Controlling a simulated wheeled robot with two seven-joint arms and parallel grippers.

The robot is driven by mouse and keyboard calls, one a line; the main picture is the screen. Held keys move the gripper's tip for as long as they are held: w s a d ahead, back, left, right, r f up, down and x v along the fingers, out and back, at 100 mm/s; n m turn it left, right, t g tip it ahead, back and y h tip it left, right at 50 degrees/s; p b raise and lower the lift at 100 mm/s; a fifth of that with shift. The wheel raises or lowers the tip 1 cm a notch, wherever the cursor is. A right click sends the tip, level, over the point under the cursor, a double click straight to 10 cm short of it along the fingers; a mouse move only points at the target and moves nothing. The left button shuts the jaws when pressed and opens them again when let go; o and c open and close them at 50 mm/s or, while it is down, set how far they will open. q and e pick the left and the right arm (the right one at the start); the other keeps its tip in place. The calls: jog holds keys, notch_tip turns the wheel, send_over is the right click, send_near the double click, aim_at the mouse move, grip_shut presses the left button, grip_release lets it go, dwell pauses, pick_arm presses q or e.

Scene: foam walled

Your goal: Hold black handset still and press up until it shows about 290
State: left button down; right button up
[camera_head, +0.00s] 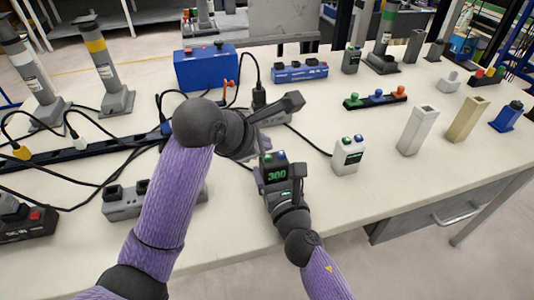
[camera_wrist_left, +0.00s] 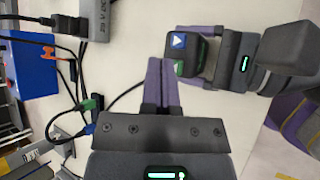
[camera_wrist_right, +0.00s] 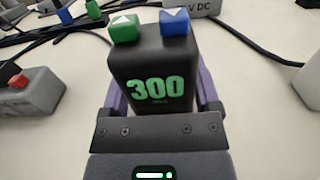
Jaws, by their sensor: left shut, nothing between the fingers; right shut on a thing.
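The black handset (camera_head: 277,176) is upright in my right gripper (camera_wrist_right: 160,105), whose fingers are closed on its two sides. Its green display reads 300 in the right wrist view (camera_wrist_right: 152,65). A green button (camera_wrist_right: 124,27) and a blue button (camera_wrist_right: 175,22) with white arrow marks sit on its top. My left gripper (camera_wrist_left: 160,65) is shut and empty. In the left wrist view its purple fingertips are left of the handset (camera_wrist_left: 183,52) and apart from its buttons. In the head view the left wrist hides those fingertips.
A white handset (camera_head: 348,156) with green and blue buttons stands right of the black one. A grey block (camera_head: 125,203), black cables and a blue box (camera_head: 206,69) lie to the left and back. White (camera_head: 418,131) and tan (camera_head: 467,121) posts stand right. The front right tabletop is clear.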

pick_arm(q)
jog(key=shift+r, duration=2.5)
pick_arm(e)
jog(key=o, duration=1.2)
jog(key=shift+s, duration=0.1)
